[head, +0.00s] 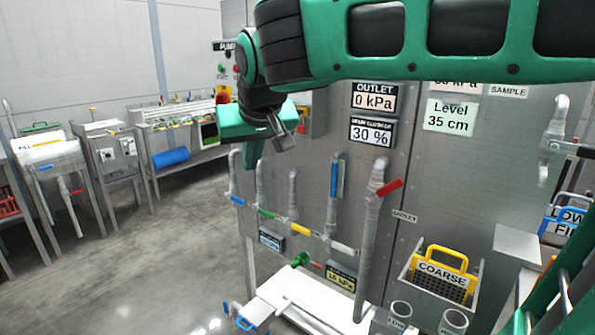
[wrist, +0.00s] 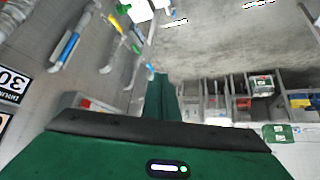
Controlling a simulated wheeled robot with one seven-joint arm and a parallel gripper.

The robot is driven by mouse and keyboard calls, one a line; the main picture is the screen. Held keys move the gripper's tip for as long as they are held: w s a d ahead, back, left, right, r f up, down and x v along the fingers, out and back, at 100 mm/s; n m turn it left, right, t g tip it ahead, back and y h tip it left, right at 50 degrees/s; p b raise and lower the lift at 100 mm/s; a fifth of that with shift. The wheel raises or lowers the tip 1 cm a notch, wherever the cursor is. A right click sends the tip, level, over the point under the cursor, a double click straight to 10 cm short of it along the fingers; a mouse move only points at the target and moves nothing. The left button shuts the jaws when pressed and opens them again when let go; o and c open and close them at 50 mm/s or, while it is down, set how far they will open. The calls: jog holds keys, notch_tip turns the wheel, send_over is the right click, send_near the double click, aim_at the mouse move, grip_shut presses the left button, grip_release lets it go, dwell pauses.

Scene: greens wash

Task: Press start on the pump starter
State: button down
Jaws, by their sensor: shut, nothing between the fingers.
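A grey panel labelled "PUMP..." (head: 224,58) stands behind my arm at upper middle in the head view, with small coloured buttons or lamps. The arm covers its right part, so the rest of the label and some controls are hidden. A grey box with a red part (head: 303,128) sits on the wall just right of my gripper; I cannot tell which of the two is the starter. My gripper (head: 288,142) is shut and empty, in front of the wall. In the wrist view its green fingers (wrist: 163,100) are together, and no button shows at their tips.
Pipes with coloured valve handles (head: 294,205) run along the wall below my gripper. Gauge signs, including an outlet display (head: 374,98), hang to the right. A yellow coarse screen (head: 445,270) sits in a holder at lower right. The floor (head: 180,240) at left is clear.

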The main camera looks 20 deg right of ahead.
jog(key=s+a+r+n+t+y, duration=0.1)
jog(key=a+r, duration=0.4)
jog(key=a, duration=0.6)
jog(key=s+a+r+n+y, duration=0.1)
jog(key=s+a+r+y, duration=0.2)
jog(key=a+r, duration=0.3)
jog(key=s+a+r+n+t+y, duration=0.1)
jog(key=a+r, duration=0.4)
jog(key=a, duration=1.1)
jog(key=s+n+y, duration=0.1)
jog(key=s+y, duration=0.1)
jog(key=shift+s+r+t, duration=0.3)
jog(key=shift+s, duration=0.05)
jog(key=shift+s+a, duration=0.1)
